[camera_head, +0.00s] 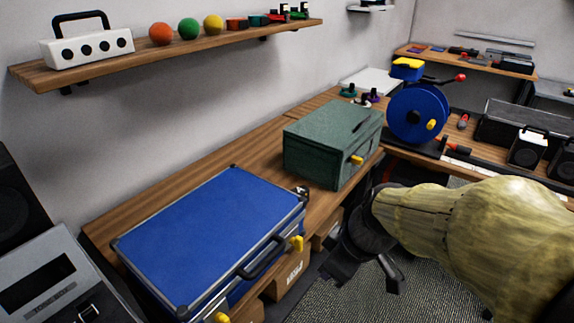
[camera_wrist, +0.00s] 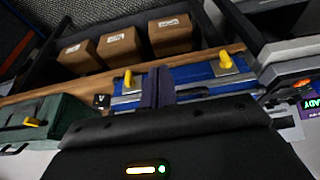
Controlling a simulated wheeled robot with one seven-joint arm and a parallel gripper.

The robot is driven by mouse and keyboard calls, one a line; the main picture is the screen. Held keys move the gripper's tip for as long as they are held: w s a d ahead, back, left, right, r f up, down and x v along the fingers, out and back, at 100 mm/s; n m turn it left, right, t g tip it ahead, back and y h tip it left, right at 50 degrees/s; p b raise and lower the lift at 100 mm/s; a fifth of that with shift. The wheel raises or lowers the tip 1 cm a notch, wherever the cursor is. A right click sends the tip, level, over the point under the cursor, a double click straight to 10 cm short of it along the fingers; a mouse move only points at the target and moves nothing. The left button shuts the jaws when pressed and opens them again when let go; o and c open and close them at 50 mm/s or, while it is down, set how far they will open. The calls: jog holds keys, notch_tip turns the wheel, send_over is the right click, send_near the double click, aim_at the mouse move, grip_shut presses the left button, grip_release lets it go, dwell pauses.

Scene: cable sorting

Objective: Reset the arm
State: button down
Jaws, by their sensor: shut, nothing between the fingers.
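My arm, in a pale yellow cover, reaches in from the right of the head view. Its dark gripper (camera_head: 345,264) hangs in front of the bench, to the right of the blue case (camera_head: 205,235) and below the green box (camera_head: 330,145). In the wrist view my gripper (camera_wrist: 158,86) has its fingers together with nothing between them. The blue case (camera_wrist: 190,73) with yellow latches shows behind the fingers there, and the green box (camera_wrist: 50,120) is at the left. The gripper appears apart from both.
The wooden bench (camera_head: 110,225) carries the case, the box and a blue cable reel (camera_head: 417,112). Cardboard boxes (camera_wrist: 120,47) stand below it. A grey device (camera_head: 50,275) is at the lower left.

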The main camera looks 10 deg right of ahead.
jog(key=shift+f, duration=0.1)
notch_tip(320, 180, down, 8)
jog(key=w+m+h, duration=0.1)
jog(key=m+h, duration=0.2)
jog(key=m, duration=0.6)
notch_tip(320, 180, up, 17)
jog(key=p, duration=1.7)
jog(key=shift+w+d+f, duration=0.2)
jog(key=shift+d, duration=0.2)
jog(key=shift+s+d, duration=0.1)
